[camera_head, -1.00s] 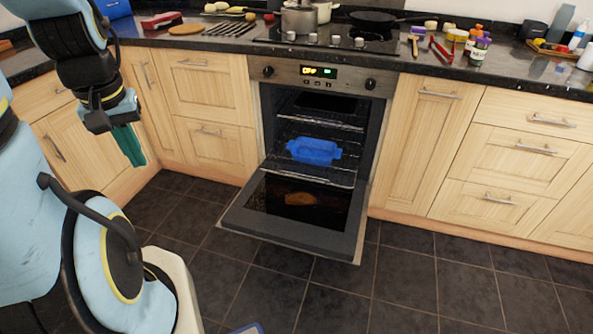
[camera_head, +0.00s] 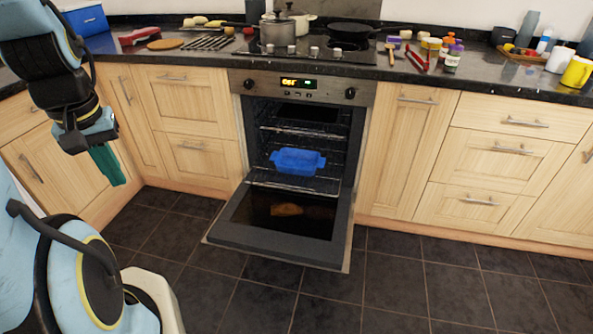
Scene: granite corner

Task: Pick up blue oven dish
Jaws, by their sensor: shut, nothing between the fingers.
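The blue oven dish (camera_head: 297,162) sits on a wire rack inside the open oven (camera_head: 294,212), near the front of the cavity. Its door is folded down towards me. My gripper (camera_head: 110,168) hangs at the left, pointing down in front of the cabinets, well apart from the dish. Its green fingers are together and hold nothing.
The lowered oven door (camera_head: 285,248) juts out over the dark tiled floor (camera_head: 400,285), which is clear in front. The granite worktop (camera_head: 415,78) carries pots, a black pan (camera_head: 352,34), jars and a blue box (camera_head: 86,20). Wooden cabinets flank the oven.

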